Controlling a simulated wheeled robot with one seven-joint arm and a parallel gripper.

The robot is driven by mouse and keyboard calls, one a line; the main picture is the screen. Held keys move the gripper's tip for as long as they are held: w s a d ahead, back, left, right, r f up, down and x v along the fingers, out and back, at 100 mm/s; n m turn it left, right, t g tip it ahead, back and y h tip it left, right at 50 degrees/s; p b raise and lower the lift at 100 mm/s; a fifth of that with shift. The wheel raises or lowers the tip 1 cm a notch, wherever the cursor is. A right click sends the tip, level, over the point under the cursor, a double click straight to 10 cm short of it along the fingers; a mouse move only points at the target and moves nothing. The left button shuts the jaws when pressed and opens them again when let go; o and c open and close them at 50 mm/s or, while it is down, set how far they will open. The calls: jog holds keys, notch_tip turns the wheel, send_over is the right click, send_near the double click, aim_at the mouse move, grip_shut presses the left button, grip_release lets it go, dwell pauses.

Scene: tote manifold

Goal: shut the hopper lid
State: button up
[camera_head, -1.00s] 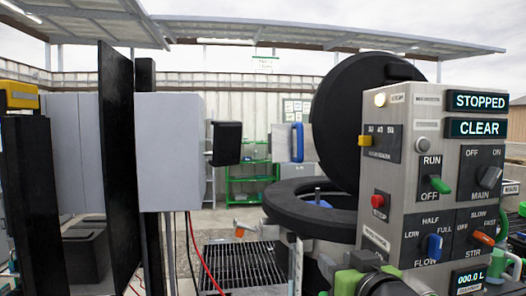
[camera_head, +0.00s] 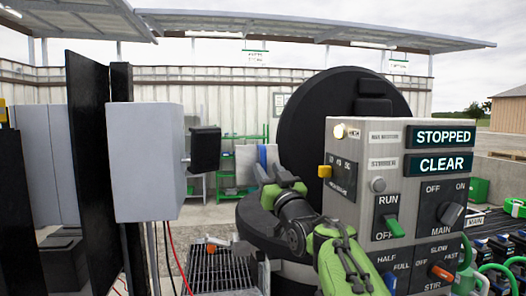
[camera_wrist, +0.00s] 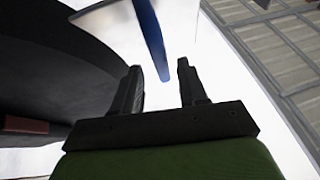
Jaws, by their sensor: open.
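The hopper lid (camera_head: 310,112) is a large black disc standing open, tilted up behind the control panel. The hopper's thick black rim (camera_head: 248,220) lies below it, partly hidden by my arm. My gripper (camera_head: 266,172) is raised above the rim, in front of the lid's left edge. In the wrist view my gripper (camera_wrist: 161,78) is open, with nothing between its fingers. A big dark curved body, which looks like the lid (camera_wrist: 60,70), fills the left of that view, beside the left finger. I cannot tell whether they touch.
The control panel (camera_head: 385,165) stands close at right, its displays reading STOPPED and CLEAR. A grey box (camera_head: 147,160) and a tall black panel (camera_head: 90,165) stand at left. A floor grate (camera_head: 215,270) lies between. A blue-edged white board (camera_wrist: 150,35) shows past the fingers.

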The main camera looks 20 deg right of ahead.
aim_at(265, 165)
jog(key=x, duration=0.1)
jog(key=p+x, duration=0.1)
jog(key=x, duration=0.1)
jog(key=shift+a+r, duration=0.1)
jog(key=shift+r, duration=0.25)
jog(key=shift+w+p, duration=0.3)
jog(key=shift+w, duration=0.15)
jog(key=shift+s+f, duration=0.1)
jog(key=shift+c, duration=0.9)
grip_shut()
